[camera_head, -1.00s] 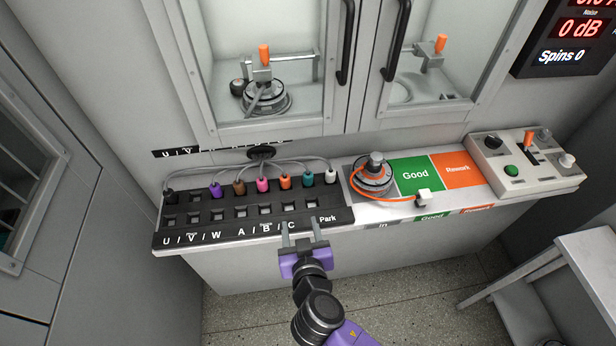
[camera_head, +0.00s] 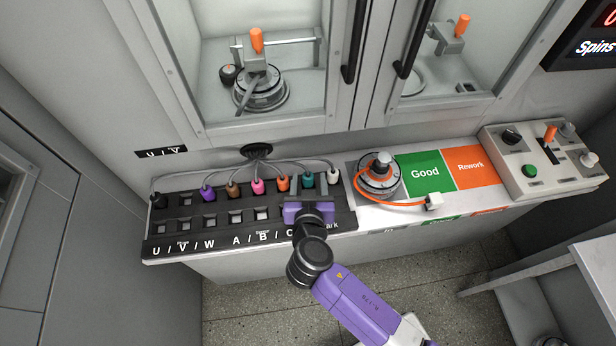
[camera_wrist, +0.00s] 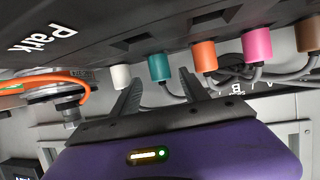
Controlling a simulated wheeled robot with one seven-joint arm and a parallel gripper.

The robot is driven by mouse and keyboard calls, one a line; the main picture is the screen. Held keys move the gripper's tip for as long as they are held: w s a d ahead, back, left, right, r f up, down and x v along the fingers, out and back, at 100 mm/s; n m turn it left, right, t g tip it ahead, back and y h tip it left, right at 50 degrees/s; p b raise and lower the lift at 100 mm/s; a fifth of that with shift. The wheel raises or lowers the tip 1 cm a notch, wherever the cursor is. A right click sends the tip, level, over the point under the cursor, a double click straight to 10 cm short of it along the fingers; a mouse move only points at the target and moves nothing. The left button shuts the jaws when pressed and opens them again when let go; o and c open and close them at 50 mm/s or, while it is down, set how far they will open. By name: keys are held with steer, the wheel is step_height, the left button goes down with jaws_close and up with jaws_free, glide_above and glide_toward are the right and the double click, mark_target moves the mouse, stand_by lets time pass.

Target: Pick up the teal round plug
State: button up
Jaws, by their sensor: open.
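The teal round plug (camera_head: 307,180) stands in the back row of the black socket panel, with a grey cable on it. In the wrist view the teal plug (camera_wrist: 159,67) shows between the two fingers, just past their tips or level with them; I cannot tell the exact depth. My gripper (camera_head: 309,190) is open and empty, over the right part of the panel. Its fingers also show in the wrist view (camera_wrist: 160,82), one on each side of the plug, without clear contact.
A white plug (camera_wrist: 121,77) and an orange plug (camera_wrist: 204,56) flank the teal one closely. Pink (camera_head: 257,186), brown, purple and black plugs continue leftwards. A motor with an orange cable (camera_head: 379,179) stands to the right. Cabinet doors rise behind the panel.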

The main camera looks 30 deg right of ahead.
mark_target(308, 173)
steer(key=shift+f+p+x, duration=0.2)
steer(key=shift+p+x, duration=0.45)
steer(key=shift+x, duration=2.2)
steer(key=shift+a, duration=0.15)
jaws_close()
